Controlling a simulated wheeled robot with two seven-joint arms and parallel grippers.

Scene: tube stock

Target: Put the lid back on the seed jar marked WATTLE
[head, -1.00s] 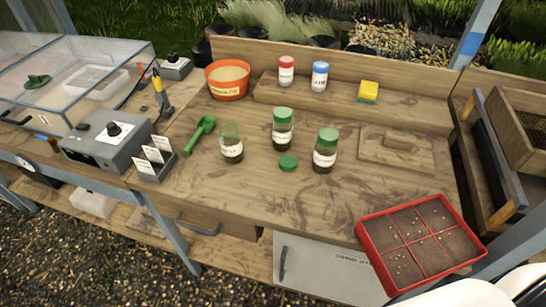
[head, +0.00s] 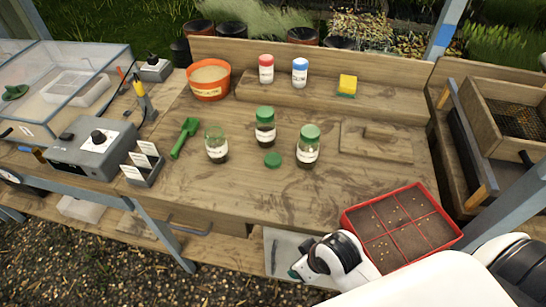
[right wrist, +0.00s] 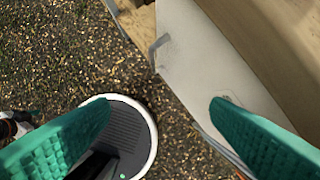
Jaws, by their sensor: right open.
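An open glass jar (head: 217,146) with a white label and dark seed in the bottom stands upright on the bench. Its label is too small to read surely. A loose green lid (head: 272,160) lies flat on the bench to its right, apart from it. Two similar jars with green lids on stand nearby, one behind the loose lid (head: 265,127) and one to its right (head: 308,147). My right gripper (right wrist: 160,108) is open and empty, with teal fingers, below the bench's front edge. Its tip shows small in the head view (head: 294,272). My left gripper is out of view.
A red seed tray (head: 348,227) sits at the bench's front right, close to my right arm. A green scoop (head: 185,137), card holder (head: 146,172) and grey control box (head: 92,149) stand left. An orange pot (head: 209,91) is behind. The bench front centre is clear.

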